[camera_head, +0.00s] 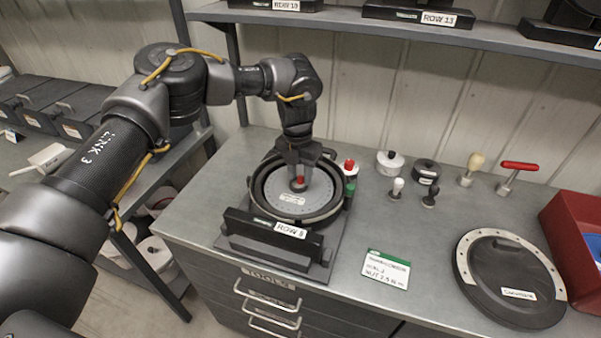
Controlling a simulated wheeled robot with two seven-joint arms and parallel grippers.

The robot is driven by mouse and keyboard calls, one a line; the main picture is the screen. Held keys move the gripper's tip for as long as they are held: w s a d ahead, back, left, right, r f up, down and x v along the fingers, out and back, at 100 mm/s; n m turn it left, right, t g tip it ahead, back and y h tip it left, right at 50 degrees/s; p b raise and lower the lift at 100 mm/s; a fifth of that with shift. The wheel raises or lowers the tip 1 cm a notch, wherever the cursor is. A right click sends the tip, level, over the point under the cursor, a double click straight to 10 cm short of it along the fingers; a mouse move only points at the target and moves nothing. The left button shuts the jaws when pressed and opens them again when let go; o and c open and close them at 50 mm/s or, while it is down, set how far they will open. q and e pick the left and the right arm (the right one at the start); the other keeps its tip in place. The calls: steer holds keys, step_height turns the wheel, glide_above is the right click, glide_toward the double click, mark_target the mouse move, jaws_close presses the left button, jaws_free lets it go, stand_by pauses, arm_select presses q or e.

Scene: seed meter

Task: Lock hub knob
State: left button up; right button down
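The seed meter (258,212) stands on the grey bench, a round black housing on a base with a "ROW 8" label. A grey seed disc (292,206) lies flat inside it. The hub knob (299,181), with a red top, is at the disc's middle. My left gripper (300,176) points down over the hub, with its fingers on either side of the red knob. I cannot tell whether the fingers touch it. My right gripper is not in view.
Beside the housing stand red-and-white and green parts (350,168). Several small knobs and pots, a red-handled tool (519,166), a label card (387,269), a round black cover (511,284) and a red bin (571,232) lie right.

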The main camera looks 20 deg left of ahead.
mark_target(299, 176)
arm_select(q)
steer(key=shift+o, duration=0.4)
steer(key=shift+r, duration=0.3)
step_height(299, 176, up, 10)
steer(key=b, duration=0.2)
steer(key=shift+a, duration=0.3)
steer(key=shift+w+r, duration=0.1)
